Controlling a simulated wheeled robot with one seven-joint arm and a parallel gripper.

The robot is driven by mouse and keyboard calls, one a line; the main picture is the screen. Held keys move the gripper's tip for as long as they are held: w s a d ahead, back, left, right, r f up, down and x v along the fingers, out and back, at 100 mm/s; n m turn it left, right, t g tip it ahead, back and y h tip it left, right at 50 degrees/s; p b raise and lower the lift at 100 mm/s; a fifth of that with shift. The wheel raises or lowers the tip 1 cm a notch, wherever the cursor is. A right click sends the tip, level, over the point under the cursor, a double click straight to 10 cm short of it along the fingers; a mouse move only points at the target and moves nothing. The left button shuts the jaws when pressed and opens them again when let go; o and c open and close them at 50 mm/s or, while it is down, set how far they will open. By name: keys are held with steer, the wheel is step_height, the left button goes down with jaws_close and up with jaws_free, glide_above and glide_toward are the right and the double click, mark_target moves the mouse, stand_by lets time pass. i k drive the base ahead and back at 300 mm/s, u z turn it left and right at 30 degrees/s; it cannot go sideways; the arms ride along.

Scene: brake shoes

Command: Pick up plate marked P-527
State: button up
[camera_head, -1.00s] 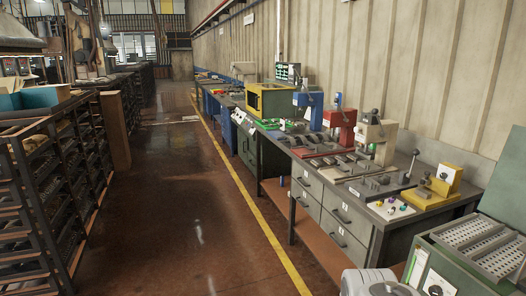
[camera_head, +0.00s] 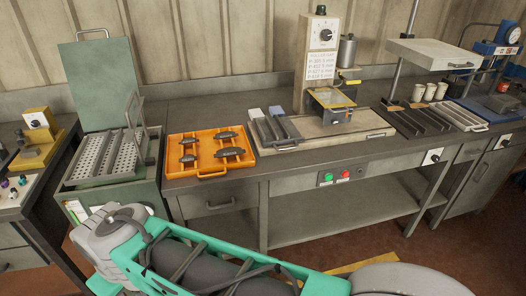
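I cannot read the mark P-527 on any single part. An orange tray (camera_head: 190,174) on the bench holds several dark brake pieces, among them one at its upper right (camera_head: 228,134) and one at its lower right (camera_head: 230,152). More dark strips (camera_head: 418,122) lie further right, beside paler strips (camera_head: 459,115). My arm crosses the bottom of the view, in front of the bench. My gripper's fingertips do not show.
A machine with a dial panel (camera_head: 322,36) and a yellow-framed guard (camera_head: 333,97) stands mid-bench. A green open-lidded cabinet (camera_head: 88,85) is at left. A press with a pale platform (camera_head: 435,52) and white cups (camera_head: 417,92) are at right. Brown floor (camera_head: 420,258) shows at lower right.

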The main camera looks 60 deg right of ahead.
mark_target(228, 151)
steer(key=z, duration=0.1)
steer(key=k, duration=0.2)
steer(key=z, duration=2.15)
steer(key=i, duration=1.15)
steer(key=u, duration=2.8)
steer(key=i, duration=0.5)
